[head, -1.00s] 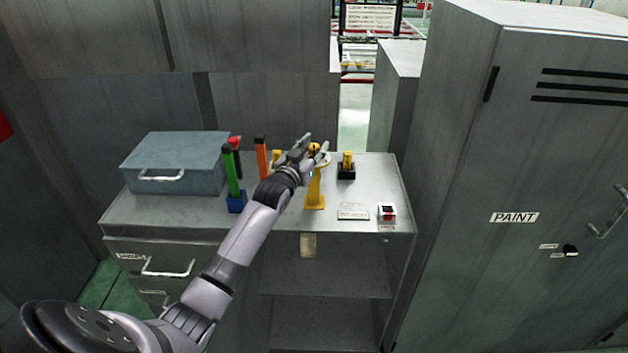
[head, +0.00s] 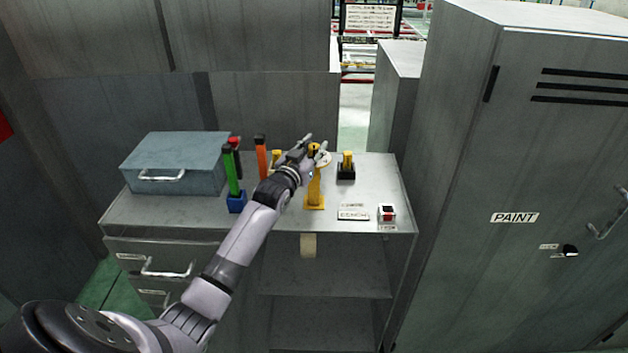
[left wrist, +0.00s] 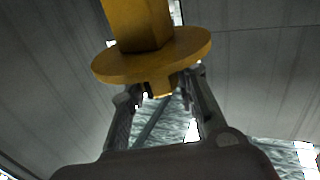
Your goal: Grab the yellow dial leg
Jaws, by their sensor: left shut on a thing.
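The yellow dial leg (head: 314,190) stands upright on the cabinet top, with a square foot at its lower end. My left gripper (head: 316,145) is at its upper end and partly hides it. In the left wrist view the yellow leg (left wrist: 140,22) has a thick shaft and a round flange. A short yellow stub beyond the flange sits between the fingers of my left gripper (left wrist: 164,88), which is shut on it. My right gripper is not in view.
A blue-grey toolbox (head: 176,162) stands at the left. A green-handled tool in a blue holder (head: 236,202), an orange post (head: 262,160), a black-based yellow piece (head: 346,168) and a red-buttoned box (head: 387,213) share the cabinet top (head: 385,190). A tall PAINT locker (head: 520,150) stands right.

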